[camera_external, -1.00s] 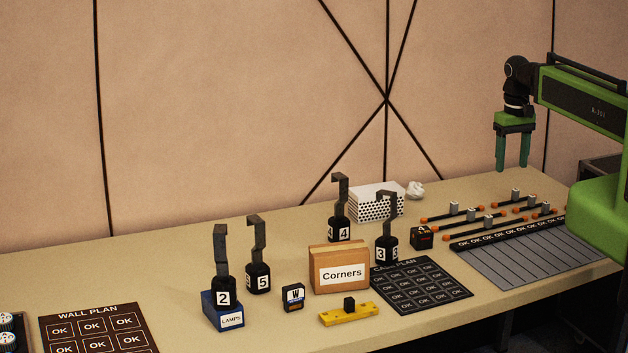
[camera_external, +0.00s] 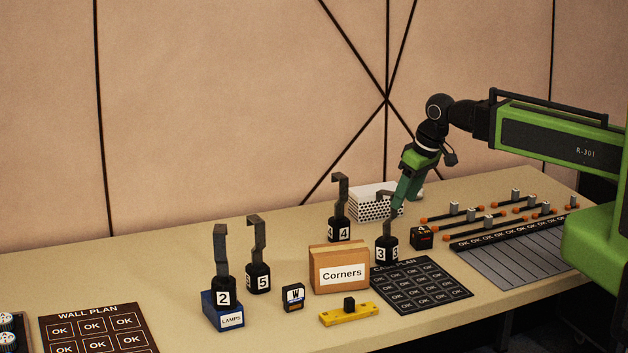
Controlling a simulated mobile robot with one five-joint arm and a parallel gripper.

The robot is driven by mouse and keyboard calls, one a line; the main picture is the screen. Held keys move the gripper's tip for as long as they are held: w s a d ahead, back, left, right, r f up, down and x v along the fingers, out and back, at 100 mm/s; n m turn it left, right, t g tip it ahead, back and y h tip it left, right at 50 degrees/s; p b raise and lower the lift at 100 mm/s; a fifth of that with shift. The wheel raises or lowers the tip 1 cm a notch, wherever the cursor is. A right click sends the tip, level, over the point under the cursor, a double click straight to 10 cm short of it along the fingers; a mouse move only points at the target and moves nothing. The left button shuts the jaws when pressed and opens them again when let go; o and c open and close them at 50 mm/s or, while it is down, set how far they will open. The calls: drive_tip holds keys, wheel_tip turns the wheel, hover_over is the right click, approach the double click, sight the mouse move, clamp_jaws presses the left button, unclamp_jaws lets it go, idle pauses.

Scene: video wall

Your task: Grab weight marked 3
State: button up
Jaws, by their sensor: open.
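The weight marked 3 (camera_external: 386,249) is a dark block with a white "3" label and a grey hook handle on top. It stands upright on the table behind the dark plan board, right of the Corners box. My gripper (camera_external: 399,202) has green fingers and is open, tilted down to the left at the top of this weight's hook. The fingers cover part of the hook. Whether they touch it or surround it, I cannot tell.
The weight marked 4 (camera_external: 339,228) stands close by on the left, and the Corners box (camera_external: 340,269) is in front. A white perforated block (camera_external: 368,205) is behind. A small black cube (camera_external: 422,238) and sliders lie to the right. Weights 2 (camera_external: 222,284) and 5 (camera_external: 258,276) stand further left.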

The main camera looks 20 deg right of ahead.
sight(390, 219)
drive_tip(key=shift+t+y, duration=0.3)
drive_tip(key=b+x, duration=0.7)
drive_tip(key=x, duration=0.1)
drive_tip(key=shift+w+a, duration=0.1)
drive_tip(key=shift+a, duration=0.35)
drive_tip(key=shift+r, duration=0.2)
clamp_jaws()
idle(0.6)
